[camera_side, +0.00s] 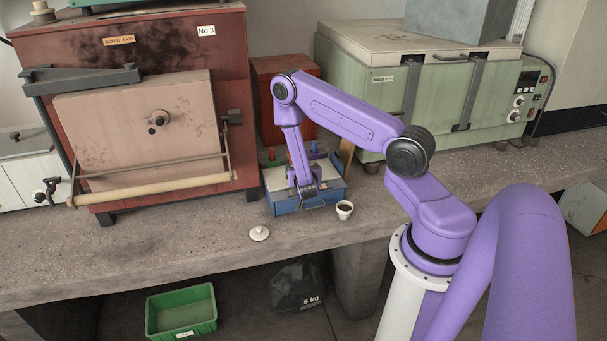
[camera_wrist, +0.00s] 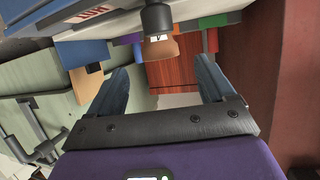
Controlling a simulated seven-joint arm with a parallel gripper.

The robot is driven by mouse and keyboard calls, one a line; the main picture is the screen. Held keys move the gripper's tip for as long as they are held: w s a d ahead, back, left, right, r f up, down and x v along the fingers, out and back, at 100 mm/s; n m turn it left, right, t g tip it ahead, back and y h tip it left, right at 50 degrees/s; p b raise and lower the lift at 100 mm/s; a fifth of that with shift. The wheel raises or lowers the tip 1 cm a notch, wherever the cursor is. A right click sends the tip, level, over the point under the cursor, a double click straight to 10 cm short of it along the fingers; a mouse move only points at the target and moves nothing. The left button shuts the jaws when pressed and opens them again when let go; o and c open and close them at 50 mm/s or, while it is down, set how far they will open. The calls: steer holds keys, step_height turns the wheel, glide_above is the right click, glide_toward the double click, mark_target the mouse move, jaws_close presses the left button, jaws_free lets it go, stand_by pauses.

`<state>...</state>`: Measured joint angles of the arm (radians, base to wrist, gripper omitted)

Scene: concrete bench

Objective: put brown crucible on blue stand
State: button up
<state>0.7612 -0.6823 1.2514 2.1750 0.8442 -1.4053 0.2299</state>
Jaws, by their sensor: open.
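The brown crucible (camera_wrist: 163,48) shows in the wrist view on a dark grey stand (camera_wrist: 157,19). That view looks upside down, with the crucible's mouth toward the bottom of the picture. My gripper (camera_wrist: 161,70) is open, its two fingers either side of the crucible in the picture, with nothing between them that I can see touching. In the side view my gripper (camera_side: 309,196) is at the front of a blue tray (camera_side: 285,207) and hides the crucible. A blue stand (camera_side: 314,148) rises at the back of that tray, next to a red stand (camera_side: 272,154).
A small white cup with dark contents (camera_side: 345,210) stands right of the tray. A pale lid (camera_side: 259,233) lies front left. A red furnace (camera_side: 140,110) stands left and a green one (camera_side: 430,95) behind right. The bench front is otherwise mostly clear.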

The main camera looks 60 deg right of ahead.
steer(key=s+a+r+n+g+y, duration=0.1)
steer(key=a+r+n+y, duration=0.25)
steer(key=a, duration=0.75)
steer(key=s+a+r+n+y, duration=0.1)
steer(key=a+r+n+y, duration=0.3)
steer(key=a, duration=0.7)
steer(key=s+a+r+n+g+y, duration=0.1)
steer(key=a+n+y, duration=0.1)
steer(key=a+y, duration=0.65)
steer(key=s+a+r+n+g+h, duration=0.1)
steer(key=s+a+r+n+g, duration=0.1)
steer(key=s+a+r+n, duration=0.35)
steer(key=s+a+r+n+g, duration=0.2)
steer(key=s+a, duration=0.1)
steer(key=s, duration=0.5)
steer(key=s+d+r+n+g+h, duration=0.1)
steer(key=s+d+r+n+h, duration=0.2)
steer(key=s+d+r+n, duration=0.3)
steer(key=s+d, duration=0.1)
steer(key=s, duration=0.3)
steer(key=shift+s+n+g, duration=0.25)
steer(key=shift+n+g, duration=0.05)
steer(key=shift+n, duration=0.1)
